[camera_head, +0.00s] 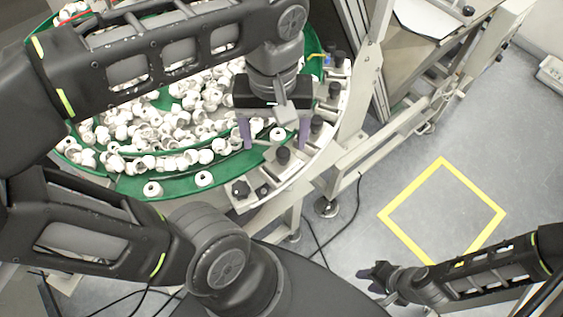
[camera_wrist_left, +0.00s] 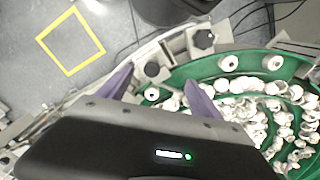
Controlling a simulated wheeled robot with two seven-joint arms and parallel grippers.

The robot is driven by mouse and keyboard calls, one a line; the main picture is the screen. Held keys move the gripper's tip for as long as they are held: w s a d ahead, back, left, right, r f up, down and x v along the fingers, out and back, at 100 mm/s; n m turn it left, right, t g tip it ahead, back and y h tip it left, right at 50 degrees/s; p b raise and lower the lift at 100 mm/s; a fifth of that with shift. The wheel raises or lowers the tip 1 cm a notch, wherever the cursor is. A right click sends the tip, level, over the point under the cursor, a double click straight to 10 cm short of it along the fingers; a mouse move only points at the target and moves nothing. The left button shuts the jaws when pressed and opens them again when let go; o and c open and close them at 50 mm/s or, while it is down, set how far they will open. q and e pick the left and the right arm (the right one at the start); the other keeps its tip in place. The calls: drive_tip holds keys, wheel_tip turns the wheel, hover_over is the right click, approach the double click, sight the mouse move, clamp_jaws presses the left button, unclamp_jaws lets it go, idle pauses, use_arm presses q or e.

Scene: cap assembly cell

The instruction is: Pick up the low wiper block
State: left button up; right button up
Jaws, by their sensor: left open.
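My left gripper (camera_head: 274,136) hangs over the rim of the green bowl feeder with its two purple fingers apart. In the left wrist view the fingers (camera_wrist_left: 158,88) stand on either side of a block with a black knob (camera_wrist_left: 152,70) and a white cap. In the head view that black-knobbed block (camera_head: 283,156) sits on the rim just below the fingers, and nothing is visibly gripped. Several similar knobbed blocks line the rim; I cannot tell which is the low wiper block. My right gripper (camera_head: 378,274) is low over the floor at the lower right, its jaw gap unclear.
The green bowl (camera_head: 180,186) holds many loose white caps (camera_head: 205,100). Another knobbed block (camera_head: 241,190) stands nearer on the rim. A metal frame (camera_head: 375,150) stands to the right. The floor inside a yellow square (camera_head: 441,158) is clear. Black cables lie below the feeder.

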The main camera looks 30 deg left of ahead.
sight(276, 161)
use_arm(q)
drive_tip(key=shift+f, duration=0.15)
drive_tip(key=shift+f+b, duration=0.35)
drive_tip(key=shift+b, duration=0.05)
drive_tip(key=shift+f+p, duration=0.3)
drive_tip(key=shift+f, duration=1.8)
drive_tip(key=shift+c, duration=0.3)
drive_tip(key=c, duration=1.6)
drive_tip(key=shift+o, duration=0.2)
drive_tip(key=shift+r, duration=0.15)
